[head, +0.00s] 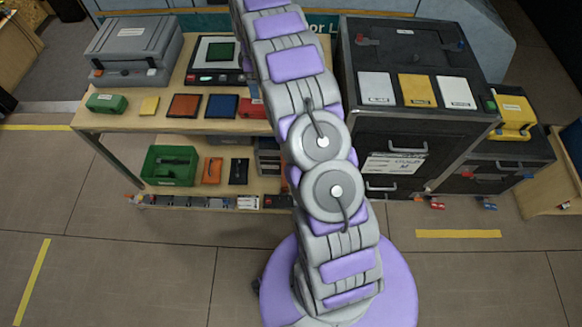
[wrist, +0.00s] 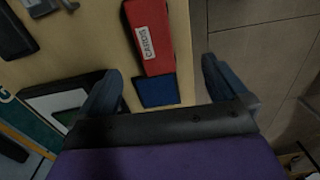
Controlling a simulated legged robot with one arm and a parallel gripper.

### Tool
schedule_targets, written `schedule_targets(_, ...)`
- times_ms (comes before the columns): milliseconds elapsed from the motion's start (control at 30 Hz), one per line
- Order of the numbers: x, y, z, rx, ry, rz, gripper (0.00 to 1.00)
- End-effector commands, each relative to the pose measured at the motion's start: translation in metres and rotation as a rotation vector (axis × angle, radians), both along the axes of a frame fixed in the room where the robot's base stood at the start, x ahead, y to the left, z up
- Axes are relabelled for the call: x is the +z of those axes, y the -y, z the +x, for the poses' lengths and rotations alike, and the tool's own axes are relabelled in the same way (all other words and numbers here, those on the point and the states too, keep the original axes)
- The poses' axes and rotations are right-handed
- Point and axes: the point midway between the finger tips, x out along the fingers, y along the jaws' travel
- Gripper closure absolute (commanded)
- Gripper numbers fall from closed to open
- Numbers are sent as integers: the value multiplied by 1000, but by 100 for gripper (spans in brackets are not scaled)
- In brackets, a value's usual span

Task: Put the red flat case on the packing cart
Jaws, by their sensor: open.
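The red flat case (wrist: 148,40), labelled CARDS, lies on the wooden table top (wrist: 95,40) in the wrist view. In the head view only its left part (head: 247,108) shows beside my arm. My gripper (wrist: 162,68) is open and empty in the wrist view, its two dark fingers to either side of the case's lower end in the picture. I cannot tell how far above it they are. A black wheeled cabinet (head: 420,130), which appears to be the packing cart, stands to the right.
A blue flat piece (wrist: 157,90) lies close to the red case.

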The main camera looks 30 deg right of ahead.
Motion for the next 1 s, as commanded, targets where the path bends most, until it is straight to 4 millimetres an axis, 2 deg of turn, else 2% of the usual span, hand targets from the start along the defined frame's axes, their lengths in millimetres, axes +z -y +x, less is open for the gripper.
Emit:
schedule_targets(33,14,-5,-6,-18,4,-2,0)
schedule_targets(167,50,-23,-32,-94,-7,-3,0)
schedule_targets(500,127,-72,-125,-317,-45,-10,0)
schedule_targets(667,154,-92,-177,-421,-63,-17,0)
schedule_targets(800,172,-108,-226,-510,-77,-23,0)
schedule_targets(1000,188,-128,-299,-636,-97,-35,0)
